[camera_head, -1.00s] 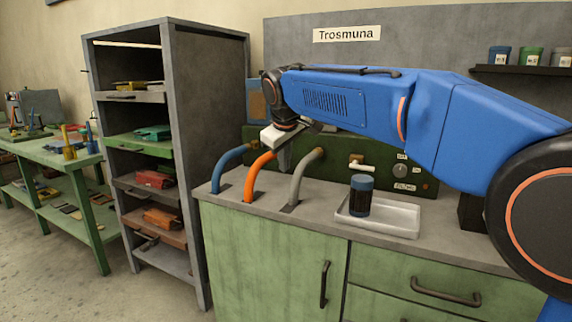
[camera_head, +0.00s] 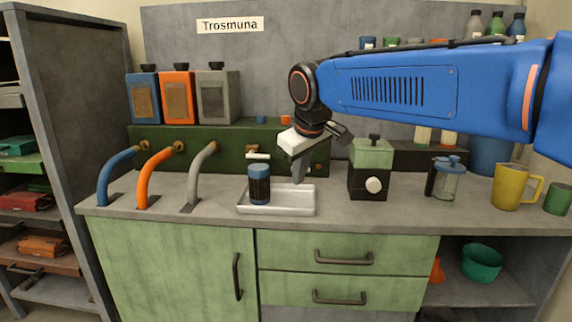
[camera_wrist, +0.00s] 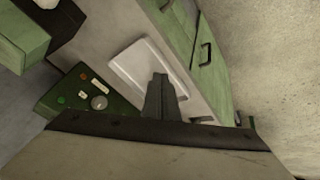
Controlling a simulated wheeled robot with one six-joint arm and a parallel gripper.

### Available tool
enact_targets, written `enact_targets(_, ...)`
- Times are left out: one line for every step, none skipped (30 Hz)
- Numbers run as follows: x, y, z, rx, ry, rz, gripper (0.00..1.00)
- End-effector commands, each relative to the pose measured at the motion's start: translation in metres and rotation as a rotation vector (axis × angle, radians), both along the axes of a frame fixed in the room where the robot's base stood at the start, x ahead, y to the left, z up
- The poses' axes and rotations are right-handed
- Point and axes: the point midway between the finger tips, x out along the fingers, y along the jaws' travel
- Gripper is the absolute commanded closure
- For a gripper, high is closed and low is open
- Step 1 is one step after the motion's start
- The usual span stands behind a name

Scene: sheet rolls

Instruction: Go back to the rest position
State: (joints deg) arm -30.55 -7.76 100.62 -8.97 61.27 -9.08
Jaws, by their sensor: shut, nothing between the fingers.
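My gripper (camera_head: 299,172) is shut and empty. In the head view it hangs above the counter, just right of the dark jar with a blue lid (camera_head: 259,185), over the back part of the white tray (camera_head: 297,209). My blue arm reaches in from the right. In the wrist view the closed fingers (camera_wrist: 160,82) point at the tray (camera_wrist: 124,63). The jar does not show clearly there.
Blue, orange and grey hoses (camera_head: 157,172) rise from the counter at the left. A green machine (camera_head: 371,167), a glass jar (camera_head: 446,180) and a yellow mug (camera_head: 508,187) stand to the right. A grey shelf rack (camera_head: 70,110) stands at far left.

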Motion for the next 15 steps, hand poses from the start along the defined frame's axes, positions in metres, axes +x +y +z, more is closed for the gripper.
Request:
enact_targets(-0.011,-0.024,-0.004,0.010,0.005,-0.036,1.00)
enact_targets(-0.018,-0.036,-0.007,0.016,0.008,-0.056,1.00)
enact_targets(-0.027,-0.051,-0.013,0.023,0.014,-0.082,1.00)
enact_targets(-0.034,-0.063,-0.017,0.028,0.017,-0.102,1.00)
enact_targets(-0.042,-0.074,-0.021,0.034,0.020,-0.121,1.00)
enact_targets(-0.052,-0.089,-0.027,0.041,0.025,-0.149,1.00)
enact_targets(-0.060,-0.099,-0.031,0.047,0.029,-0.170,1.00)
enact_targets(-0.068,-0.109,-0.036,0.054,0.031,-0.190,1.00)
enact_targets(-0.079,-0.122,-0.042,0.062,0.034,-0.216,1.00)
enact_targets(-0.087,-0.131,-0.048,0.067,0.038,-0.235,1.00)
enact_targets(-0.096,-0.141,-0.053,0.073,0.040,-0.256,1.00)
enact_targets(-0.107,-0.152,-0.061,0.081,0.044,-0.283,1.00)
enact_targets(-0.116,-0.161,-0.067,0.088,0.048,-0.304,1.00)
enact_targets(-0.125,-0.169,-0.073,0.094,0.050,-0.324,1.00)
enact_targets(-0.137,-0.179,-0.081,0.103,0.053,-0.350,1.00)
